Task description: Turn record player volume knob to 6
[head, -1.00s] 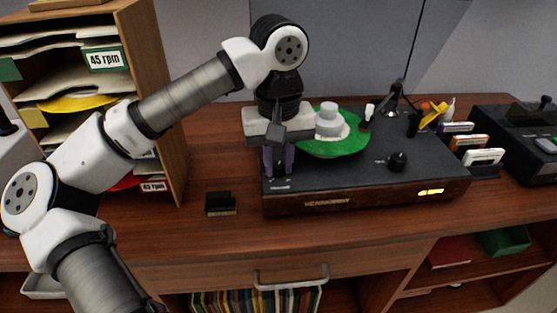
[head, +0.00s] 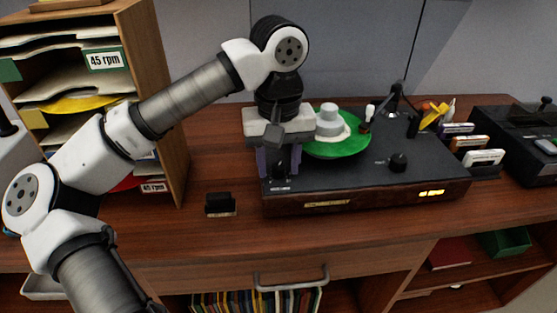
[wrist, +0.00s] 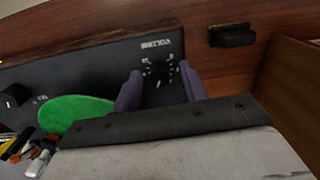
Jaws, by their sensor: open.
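The record player (head: 345,190) is a dark box with a wood front, carrying a green record (head: 340,146). My gripper (head: 280,168) is over its front left corner, pointing down, with two purple fingers apart. The dark volume knob (wrist: 159,74) is between the fingers in the wrist view, with white dial marks and a volume label beside it. I see gaps between knob and fingers. The knob's pointer and the number it points to are too small to tell. A second dark knob (head: 398,161) stands at the front right of the player.
A small black block (head: 220,204) lies on the wooden cabinet left of the player. A record shelf (head: 160,100) stands further left. The tonearm (head: 388,108) is at the player's back right. Cassettes (head: 470,144) and another black device (head: 520,140) are to the right.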

